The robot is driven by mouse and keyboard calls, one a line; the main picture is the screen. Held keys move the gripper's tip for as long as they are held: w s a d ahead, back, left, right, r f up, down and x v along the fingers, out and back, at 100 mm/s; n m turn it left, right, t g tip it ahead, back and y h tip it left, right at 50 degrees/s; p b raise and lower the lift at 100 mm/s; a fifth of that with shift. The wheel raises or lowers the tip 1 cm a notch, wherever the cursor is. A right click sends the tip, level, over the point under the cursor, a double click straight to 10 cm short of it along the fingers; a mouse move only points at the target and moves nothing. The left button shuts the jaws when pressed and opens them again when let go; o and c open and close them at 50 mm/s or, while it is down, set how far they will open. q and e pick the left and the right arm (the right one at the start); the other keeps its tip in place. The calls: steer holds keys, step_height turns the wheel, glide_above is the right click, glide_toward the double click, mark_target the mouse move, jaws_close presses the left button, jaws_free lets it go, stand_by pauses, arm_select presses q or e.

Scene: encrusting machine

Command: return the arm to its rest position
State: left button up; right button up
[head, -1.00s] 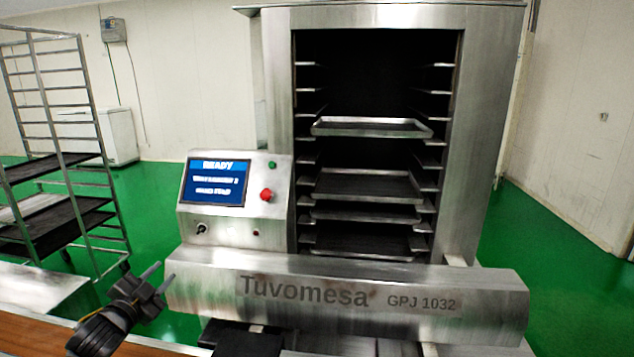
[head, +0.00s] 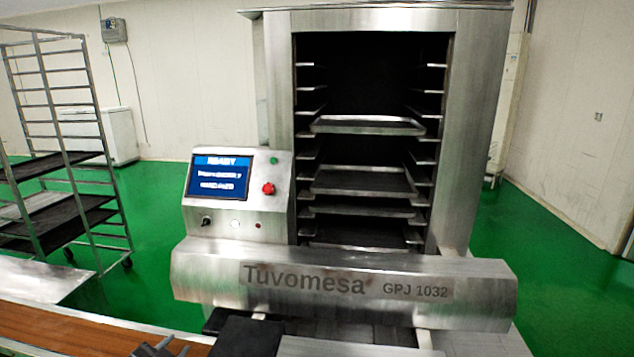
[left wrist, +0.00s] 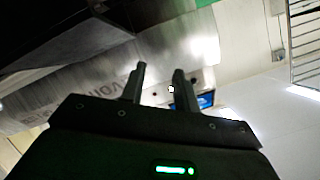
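My left gripper (head: 165,349) shows only by its fingertips at the bottom edge of the head view, left of centre, in front of the machine. In the left wrist view its two fingers (left wrist: 158,85) stand apart with nothing between them. The encrusting machine (head: 345,283) stands ahead, apart from the fingers as far as I can see. Its control panel (head: 237,195) has a lit blue screen, a red button (head: 268,188) and a green button. My right gripper is not in either view.
A tall rack cabinet (head: 475,130) holds several trays (head: 368,126). A brown conveyor belt (head: 80,327) runs along the lower left. A wheeled rack (head: 80,130) stands at the far left. Green floor is clear to the right and between rack and machine.

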arm_select(q)
steer(key=s+d+f+n+g, duration=0.2)
steer(key=s+d+f+g, duration=0.15)
steer(key=s, duration=0.75)
steer(key=s+d+f+n+g, duration=0.2)
steer(key=s+f+g, duration=0.25)
steer(key=s, duration=0.65)
steer(key=s+d+f+n+g, duration=0.2)
steer(key=s+d+f+g, duration=0.15)
steer(key=s, duration=0.75)
step_height(320, 180, down, 28)
steer(key=s, duration=0.1)
steer(key=s+a+f, duration=0.1)
steer(key=s+f, duration=0.6)
steer(key=s, duration=0.1)
steer(key=s+a+f+g, duration=0.1)
steer(key=s+a+f, duration=0.1)
steer(key=s+f, duration=0.6)
steer(key=shift+s+a+f+m+y+b, duration=0.2)
steer(key=shift+s+a+m+y+b, duration=0.1)
steer(key=shift+m+y, duration=0.1)
